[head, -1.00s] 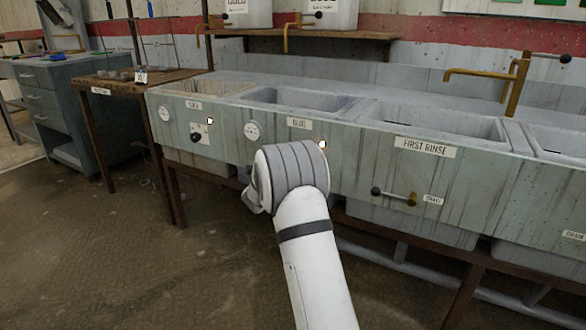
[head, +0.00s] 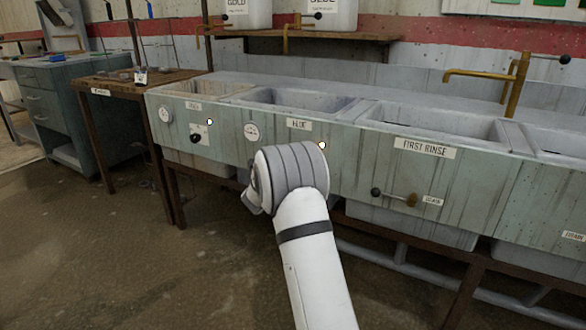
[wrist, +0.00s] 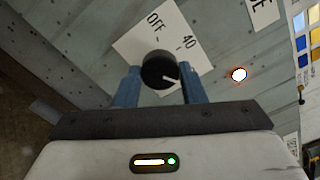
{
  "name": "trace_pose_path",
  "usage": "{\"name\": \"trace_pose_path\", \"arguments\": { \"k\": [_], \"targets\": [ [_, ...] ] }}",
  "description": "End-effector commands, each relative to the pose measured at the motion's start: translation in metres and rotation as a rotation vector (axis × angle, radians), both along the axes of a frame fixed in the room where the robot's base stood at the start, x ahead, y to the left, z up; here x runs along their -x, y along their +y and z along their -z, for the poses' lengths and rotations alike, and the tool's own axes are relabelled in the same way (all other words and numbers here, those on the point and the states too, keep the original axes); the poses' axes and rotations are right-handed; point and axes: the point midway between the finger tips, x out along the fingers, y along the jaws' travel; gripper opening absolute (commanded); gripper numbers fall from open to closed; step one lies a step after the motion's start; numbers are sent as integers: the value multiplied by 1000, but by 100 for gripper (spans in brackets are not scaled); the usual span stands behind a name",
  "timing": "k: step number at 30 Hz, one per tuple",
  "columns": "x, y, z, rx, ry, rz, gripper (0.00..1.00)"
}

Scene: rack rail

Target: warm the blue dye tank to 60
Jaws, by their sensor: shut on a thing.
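The blue tank (head: 275,98) is a pale basin behind the label BLUE (head: 299,124) on the panel. In the wrist view, the fingers of my gripper (wrist: 160,84) are shut on a black round knob (wrist: 158,70). Its white pointer line points right and slightly down, past the 40 on the white dial plate (wrist: 143,36). OFF and 40 are readable; the rest of the scale is hidden behind the gripper. A lit lamp (wrist: 239,74) is right of the knob and also shows in the head view (head: 322,145). My arm hides the knob there.
A round gauge (head: 252,132) is left of the BLUE label. Another black knob (head: 196,138) and lit lamp (head: 209,122) belong to the left tank. The FIRST RINSE basin (head: 435,125) and a drain lever (head: 394,197) are to the right. The floor at left is clear.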

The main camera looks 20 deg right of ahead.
Motion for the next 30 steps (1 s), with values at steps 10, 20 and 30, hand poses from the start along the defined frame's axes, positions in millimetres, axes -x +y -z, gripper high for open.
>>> {"name": "trace_pose_path", "arguments": {
  "k": [10,20,30],
  "targets": [
    [1,-2,1,0,1,4,53],
    [1,1,0,0,1,1,59],
    [32,41,-2,0,4,0,59]
  ]
}}
